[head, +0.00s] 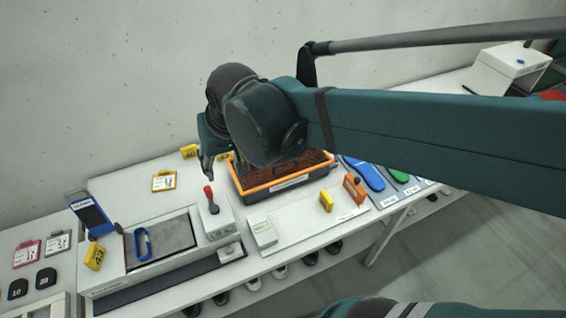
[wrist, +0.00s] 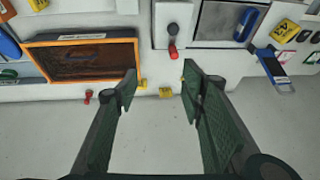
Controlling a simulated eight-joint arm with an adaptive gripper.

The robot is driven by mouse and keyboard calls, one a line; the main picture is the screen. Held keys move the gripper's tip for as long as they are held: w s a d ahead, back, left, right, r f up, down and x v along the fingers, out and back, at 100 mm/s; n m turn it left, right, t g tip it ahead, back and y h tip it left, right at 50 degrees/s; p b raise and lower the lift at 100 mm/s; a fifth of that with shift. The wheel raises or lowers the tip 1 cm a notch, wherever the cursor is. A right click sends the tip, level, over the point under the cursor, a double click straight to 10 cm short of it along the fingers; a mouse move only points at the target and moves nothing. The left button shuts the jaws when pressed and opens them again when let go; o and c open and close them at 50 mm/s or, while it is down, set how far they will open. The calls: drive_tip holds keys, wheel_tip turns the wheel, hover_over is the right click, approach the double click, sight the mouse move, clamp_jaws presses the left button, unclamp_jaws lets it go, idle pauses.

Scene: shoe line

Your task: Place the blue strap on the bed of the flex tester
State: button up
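A blue loop-shaped strap (head: 142,244) is at the left end of the flex tester's dark grey bed (head: 172,236); I cannot tell if it lies flat or stands tilted. In the wrist view the strap (wrist: 248,23) is at the right edge of the bed (wrist: 217,20). The flex tester (head: 150,275) is a white machine with a red-knobbed lever (head: 208,192) at its right. My gripper (head: 213,165) is above the back of the bench, left of the orange-rimmed tray. In the wrist view my gripper (wrist: 160,85) is open and empty, fingers wide apart.
The orange-rimmed tray (head: 275,187) holds brown granules, with a dark shape in it. A tilted blue display (head: 90,213) stands left of the tester. Yellow tags (head: 164,181), a small white box (head: 262,230) and an orange block (head: 354,188) stand around. Blue and green insoles (head: 363,173) lie right.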

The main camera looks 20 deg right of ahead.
drive_tip(key=s+d+t, duration=0.1)
drive_tip(key=s+d, duration=0.2)
drive_tip(key=d, duration=0.3)
drive_tip(key=s+d+t+h, duration=0.1)
drive_tip(key=s+d+t, duration=0.1)
drive_tip(key=s+d, duration=0.2)
drive_tip(key=shift+s+d+r, duration=0.3)
drive_tip(key=shift+d+r, duration=0.05)
drive_tip(key=shift+d, duration=1.35)
